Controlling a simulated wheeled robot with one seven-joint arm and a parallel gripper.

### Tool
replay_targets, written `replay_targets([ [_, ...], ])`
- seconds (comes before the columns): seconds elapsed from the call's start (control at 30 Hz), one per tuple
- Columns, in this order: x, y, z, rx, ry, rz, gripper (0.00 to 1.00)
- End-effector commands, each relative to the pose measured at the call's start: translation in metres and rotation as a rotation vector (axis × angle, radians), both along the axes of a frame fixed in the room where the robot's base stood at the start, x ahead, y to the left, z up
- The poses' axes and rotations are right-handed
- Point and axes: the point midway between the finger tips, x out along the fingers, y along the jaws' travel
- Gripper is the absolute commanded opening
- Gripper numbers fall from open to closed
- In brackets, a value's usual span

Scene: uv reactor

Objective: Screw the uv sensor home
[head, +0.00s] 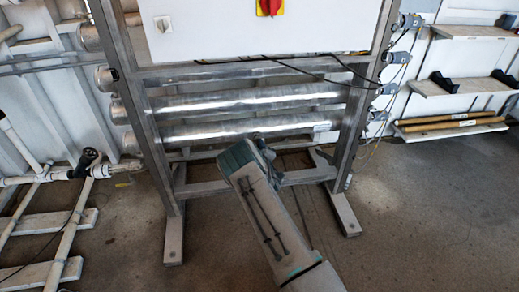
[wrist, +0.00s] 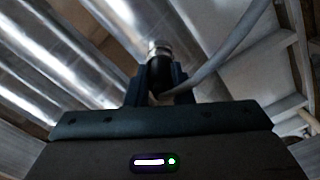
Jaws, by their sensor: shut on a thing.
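The uv sensor (wrist: 158,50) shows in the wrist view as a small cylinder with a bright metal collar on top and a black body below. My gripper (wrist: 159,76) is shut on the black body, with one dark finger on each side. The metal collar points up toward the underside of a shiny steel tube (wrist: 185,25). I cannot tell how deep it sits there. A grey cable (wrist: 232,50) runs from the sensor's lower end up to the right. In the head view my arm's end hides the gripper and the sensor under the lowest tube (head: 245,129).
A steel frame (head: 132,105) carries several horizontal tubes below a white cabinet (head: 230,32). Its right leg and foot (head: 343,212) stand close to my arm. White pipes with a black valve (head: 84,163) are at the left, shelves (head: 455,86) at the right. Floor at the right is clear.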

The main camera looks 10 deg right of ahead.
Motion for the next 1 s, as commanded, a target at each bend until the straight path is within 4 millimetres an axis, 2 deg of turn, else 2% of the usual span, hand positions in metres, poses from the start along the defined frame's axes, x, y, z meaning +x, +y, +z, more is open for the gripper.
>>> replay_targets([
  [0.2,0.0003,-0.0016,-0.0007,0.301,-0.003,-0.002,0.0],
  [0.33,0.0,-0.0006,-0.0002,0.377,-0.002,-0.001,0.0],
  [0.67,-0.0002,-0.0008,-0.0002,0.399,-0.001,-0.002,0.0],
  [1.0,-0.0002,-0.0018,-0.0017,0.752,-0.003,-0.003,0.0],
])
